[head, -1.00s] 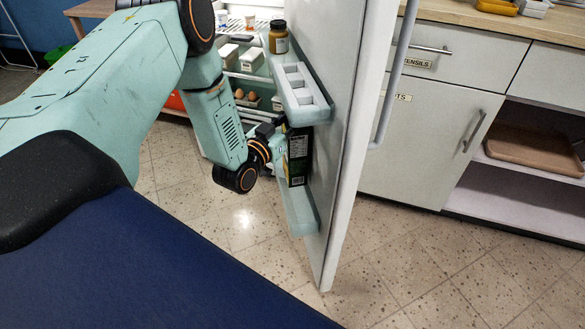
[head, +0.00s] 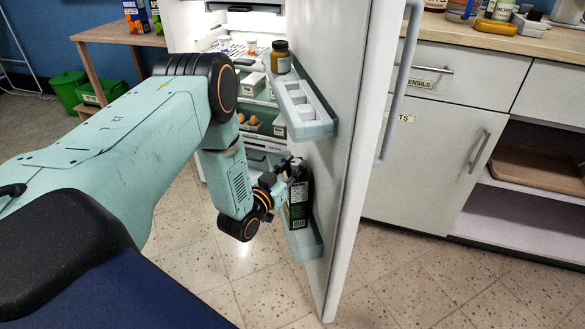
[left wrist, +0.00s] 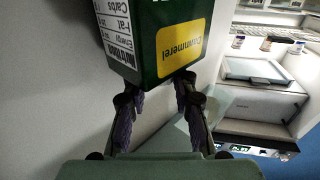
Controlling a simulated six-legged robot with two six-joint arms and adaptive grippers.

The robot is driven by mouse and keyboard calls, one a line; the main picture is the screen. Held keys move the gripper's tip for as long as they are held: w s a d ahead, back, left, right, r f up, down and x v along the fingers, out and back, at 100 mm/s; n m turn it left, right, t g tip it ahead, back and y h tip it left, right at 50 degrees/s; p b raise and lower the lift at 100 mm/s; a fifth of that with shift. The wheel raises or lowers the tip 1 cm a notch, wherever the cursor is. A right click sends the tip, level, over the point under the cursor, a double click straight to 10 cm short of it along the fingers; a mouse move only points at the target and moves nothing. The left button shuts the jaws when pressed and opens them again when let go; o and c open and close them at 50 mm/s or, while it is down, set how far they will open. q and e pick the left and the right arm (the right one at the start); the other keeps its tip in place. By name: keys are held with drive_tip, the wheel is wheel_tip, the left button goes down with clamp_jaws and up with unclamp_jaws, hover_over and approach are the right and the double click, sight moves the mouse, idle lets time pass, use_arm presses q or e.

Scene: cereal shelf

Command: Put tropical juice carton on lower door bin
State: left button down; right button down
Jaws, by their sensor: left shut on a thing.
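A dark green carton (head: 298,212) with a white nutrition panel is upright at the lower door bin (head: 307,248) of the open fridge. Its base appears at or just above the bin; contact cannot be told. My left gripper (head: 284,176) is shut on the carton near its top. In the left wrist view the carton (left wrist: 150,30) shows a yellow label, with the gripper's fingers (left wrist: 155,95) against it. The word tropical is not readable on it.
The upper door bin (head: 306,122), with an empty divided tray and a brown jar (head: 281,57), overhangs the carton. The fridge door (head: 350,150) stands open. Other cartons (head: 137,16) are on a wooden table at left.

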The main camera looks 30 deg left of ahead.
use_arm(q)
drive_tip(key=c, duration=1.5)
unclamp_jaws()
drive_tip(key=shift+f, duration=0.2)
drive_tip(key=o, duration=0.4)
